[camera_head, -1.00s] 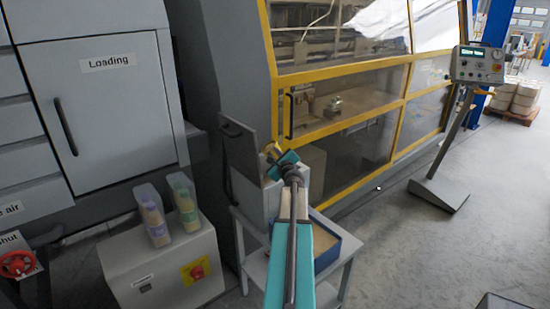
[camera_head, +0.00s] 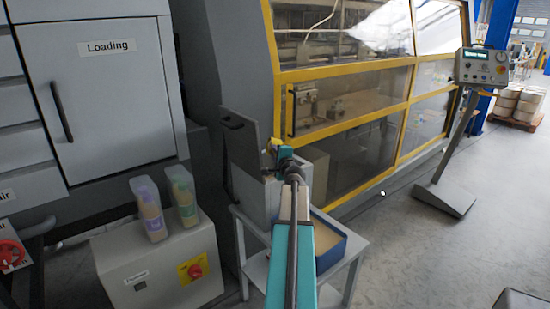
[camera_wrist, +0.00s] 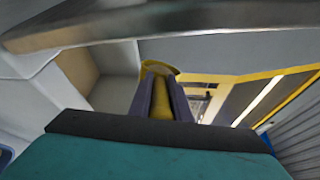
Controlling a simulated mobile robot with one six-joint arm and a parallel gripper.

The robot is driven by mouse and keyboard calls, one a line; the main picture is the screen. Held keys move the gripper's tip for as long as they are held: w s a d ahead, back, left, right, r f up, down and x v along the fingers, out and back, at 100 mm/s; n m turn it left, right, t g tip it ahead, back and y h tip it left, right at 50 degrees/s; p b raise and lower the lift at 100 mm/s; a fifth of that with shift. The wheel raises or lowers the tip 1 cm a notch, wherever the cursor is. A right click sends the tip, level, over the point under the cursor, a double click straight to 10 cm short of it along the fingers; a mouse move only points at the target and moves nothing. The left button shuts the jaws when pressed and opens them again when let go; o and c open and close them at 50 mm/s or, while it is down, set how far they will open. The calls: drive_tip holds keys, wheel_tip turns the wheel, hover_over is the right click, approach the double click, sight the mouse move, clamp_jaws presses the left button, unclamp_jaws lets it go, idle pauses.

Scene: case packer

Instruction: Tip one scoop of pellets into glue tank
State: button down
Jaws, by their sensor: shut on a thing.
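The glue tank (camera_head: 247,197) is a grey box with its dark lid (camera_head: 241,150) standing open, on a small table in the middle of the head view. My gripper (camera_head: 277,150) is at the tank's upper right, above or near its opening; the arm hides part of it. It is shut on the yellow scoop (camera_head: 272,144). In the wrist view the dark fingers (camera_wrist: 160,98) clasp the scoop's yellow handle (camera_wrist: 160,105), and the scoop's bowl (camera_wrist: 158,68) lies beyond. I cannot tell what is in the bowl. A blue bin (camera_head: 335,247) with tan contents, likely pellets, sits right of the tank.
The yellow-framed machine (camera_head: 350,130) stands close behind the tank. At left are the Loading cabinet (camera_head: 115,110) and a grey box (camera_head: 160,265) bearing two tan-filled containers. A control panel (camera_head: 483,67) stands at right, with open floor before it.

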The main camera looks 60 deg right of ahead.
drive_tip(key=shift+f+n+b, duration=0.3)
drive_tip(key=shift+n+b, duration=0.7)
drive_tip(key=shift+b, duration=0.5)
drive_tip(key=shift+f+n+b, duration=0.25)
drive_tip(key=shift+n+b, duration=0.75)
drive_tip(key=shift+b, duration=0.45)
drive_tip(key=shift+a+n+b, duration=0.1)
drive_tip(key=shift+n+b, duration=0.3)
drive_tip(key=shift+b, duration=0.05)
drive_tip(key=shift+n+b, duration=0.3)
drive_tip(key=shift+s, duration=0.1)
